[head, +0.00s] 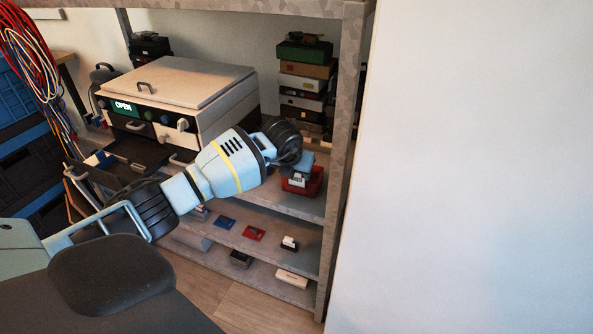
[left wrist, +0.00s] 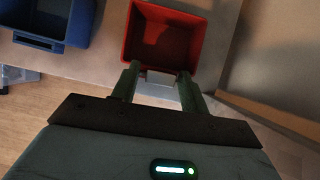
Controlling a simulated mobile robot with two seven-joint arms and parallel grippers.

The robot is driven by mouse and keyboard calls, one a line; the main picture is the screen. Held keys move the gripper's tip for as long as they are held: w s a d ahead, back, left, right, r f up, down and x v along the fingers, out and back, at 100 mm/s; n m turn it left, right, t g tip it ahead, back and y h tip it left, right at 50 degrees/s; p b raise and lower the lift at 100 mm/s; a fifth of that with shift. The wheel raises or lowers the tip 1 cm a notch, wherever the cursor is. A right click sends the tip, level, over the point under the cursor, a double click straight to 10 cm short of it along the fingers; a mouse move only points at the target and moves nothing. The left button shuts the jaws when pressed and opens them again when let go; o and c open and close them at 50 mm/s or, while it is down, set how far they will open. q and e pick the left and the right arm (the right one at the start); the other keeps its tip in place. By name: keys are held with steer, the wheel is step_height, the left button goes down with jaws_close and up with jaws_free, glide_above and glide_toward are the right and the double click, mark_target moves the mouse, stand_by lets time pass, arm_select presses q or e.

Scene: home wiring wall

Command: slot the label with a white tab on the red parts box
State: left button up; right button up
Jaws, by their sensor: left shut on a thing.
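The red parts box (head: 316,186) sits on the middle shelf at the right post in the head view. It also shows in the left wrist view (left wrist: 165,38), open at the top and dark inside. My left gripper (head: 297,172) is at the box's front. In the left wrist view its two fingers (left wrist: 158,84) are shut on a small pale label (left wrist: 160,77), right by the box's near wall. A small white piece with dark marks shows at the box front in the head view. Whether the label sits in a holder is hidden. My right gripper is out of view.
A blue bin (left wrist: 75,22) stands left of the red box in the left wrist view. A metal shelf post (head: 345,150) rises close on the right. A white case marked OPEN (head: 185,82) and stacked boxes (head: 304,85) stand behind. A blue card (head: 225,222) and red card (head: 253,233) lie below.

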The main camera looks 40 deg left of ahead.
arm_select(q)
steer(key=shift+f, duration=0.5)
steer(key=o, duration=1)
steer(key=shift+o, duration=0.2)
steer(key=v, duration=0.8)
steer(key=shift+f, duration=0.15)
